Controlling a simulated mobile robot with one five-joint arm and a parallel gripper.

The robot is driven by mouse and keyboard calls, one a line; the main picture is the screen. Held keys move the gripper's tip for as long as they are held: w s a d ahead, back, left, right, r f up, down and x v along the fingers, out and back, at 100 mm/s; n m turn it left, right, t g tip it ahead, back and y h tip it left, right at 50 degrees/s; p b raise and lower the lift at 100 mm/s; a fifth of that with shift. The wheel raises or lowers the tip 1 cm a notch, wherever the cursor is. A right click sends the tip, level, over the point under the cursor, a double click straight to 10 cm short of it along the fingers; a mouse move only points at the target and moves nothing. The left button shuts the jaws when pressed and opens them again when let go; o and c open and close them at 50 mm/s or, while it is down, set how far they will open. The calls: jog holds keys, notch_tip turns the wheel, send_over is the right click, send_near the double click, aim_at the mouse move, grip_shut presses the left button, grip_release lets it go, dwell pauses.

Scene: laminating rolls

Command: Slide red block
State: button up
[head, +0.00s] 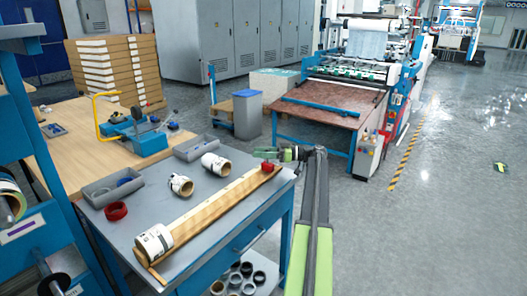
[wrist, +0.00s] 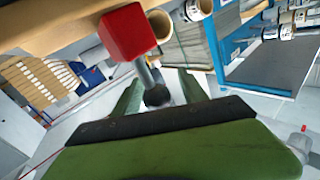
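The red block (head: 268,167) sits at the far right end of a long wooden rail (head: 215,205) on the grey table. In the wrist view the red block (wrist: 128,32) is large, at the upper middle. A grey rod (wrist: 147,72) with a dark round knob (wrist: 157,95) shows just below the block. My gripper (head: 289,154) is beside the block at the table's far right corner. In the wrist view my gripper's green fingers (wrist: 160,88) are spread, one on each side of the knob. I see gaps beside the knob and no clear contact.
A white-wrapped roll (head: 154,243) is at the near end of the rail. Open floor (head: 430,220) lies to the right.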

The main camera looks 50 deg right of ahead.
jog(key=shift+a, duration=0.1)
jog(key=v, duration=1.2)
jog(key=shift+w, duration=0.1)
